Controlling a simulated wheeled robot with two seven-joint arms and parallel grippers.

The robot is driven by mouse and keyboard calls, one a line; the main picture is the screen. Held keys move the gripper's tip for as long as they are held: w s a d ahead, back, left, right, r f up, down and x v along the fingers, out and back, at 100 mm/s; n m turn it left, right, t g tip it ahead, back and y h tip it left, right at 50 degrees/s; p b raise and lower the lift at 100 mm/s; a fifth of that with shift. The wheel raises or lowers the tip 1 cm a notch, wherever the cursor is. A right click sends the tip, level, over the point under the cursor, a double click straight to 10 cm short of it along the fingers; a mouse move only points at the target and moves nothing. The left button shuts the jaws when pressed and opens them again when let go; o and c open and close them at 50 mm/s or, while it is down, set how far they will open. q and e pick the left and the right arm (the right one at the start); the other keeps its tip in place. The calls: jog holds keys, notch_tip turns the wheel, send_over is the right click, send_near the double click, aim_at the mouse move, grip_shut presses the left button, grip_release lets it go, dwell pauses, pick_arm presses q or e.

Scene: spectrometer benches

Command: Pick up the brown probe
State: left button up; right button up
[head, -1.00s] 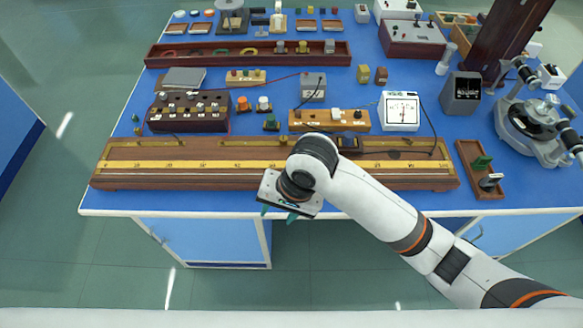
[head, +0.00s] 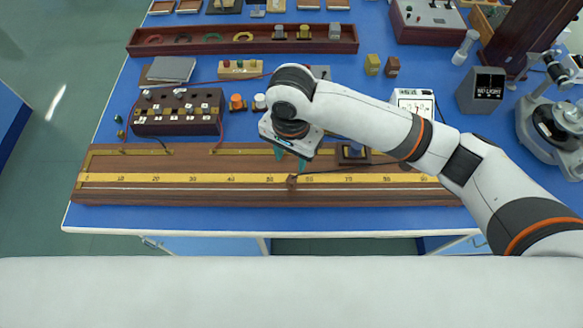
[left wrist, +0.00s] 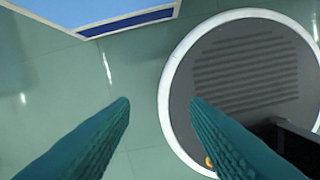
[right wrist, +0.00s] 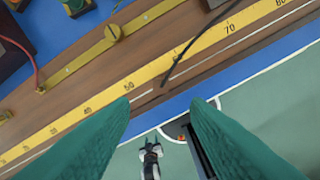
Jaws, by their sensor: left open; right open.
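A small brown piece (head: 291,182), which looks like the brown probe, sits at the front part of the long wooden metre board (head: 180,195). A thin black lead runs right from it. My right gripper (head: 291,160) is open and empty, pointing down just behind the brown piece in the head view. Its fingers also show in the right wrist view (right wrist: 160,101). My left gripper (left wrist: 160,101) is open and empty over the floor.
Behind the board stand a dark terminal box (head: 178,112), orange and white knobs (head: 237,103) and a white meter (head: 413,100). A spectrometer (head: 555,125) is at the right. The table's front strip (head: 180,218) is clear.

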send_over(292, 179)
jog(key=f, duration=0.3)
jog(key=f+p, duration=0.1)
jog(key=f, duration=0.1)
jog(key=shift+s+a+f, duration=0.1)
jog(key=shift+s, duration=0.3)
jog(key=shift+f, duration=0.3)
jog(key=f, duration=0.2)
jog(key=w+f+p, duration=0.1)
jog(key=f, duration=0.1)
jog(key=shift+f, duration=0.1)
jog(key=shift+s+f, duration=0.1)
jog(key=shift+f, duration=0.5)
jog(key=shift+c, duration=0.7)
pick_arm(q)
jog(key=shift+s+r, duration=1.05)
jog(key=shift+r, duration=0.05)
pick_arm(e)
grip_shut()
